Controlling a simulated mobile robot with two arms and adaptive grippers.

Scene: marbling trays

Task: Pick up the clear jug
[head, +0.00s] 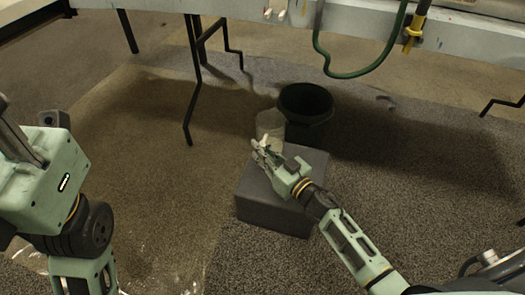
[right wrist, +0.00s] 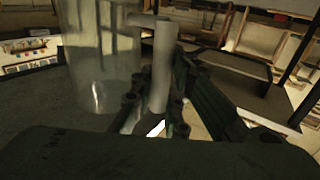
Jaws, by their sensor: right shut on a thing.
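The clear jug (head: 269,123) is a see-through cylinder at the far side of the grey block in the head view. In the right wrist view the jug (right wrist: 98,55) fills the upper left, upright, with its pale handle (right wrist: 161,65) to the right. My right gripper (head: 261,150) is at the jug's near side. In the right wrist view its fingers (right wrist: 153,112) are shut on the lower part of the handle. The gripper partly hides the jug's base in the head view, so I cannot tell whether it touches the block.
The grey block (head: 262,211) stands on the carpet under my right gripper. A dark bin (head: 316,132) is just behind the jug. Black table legs (head: 190,95) and a hanging green hose (head: 352,74) are beyond. The carpet left of the block is clear.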

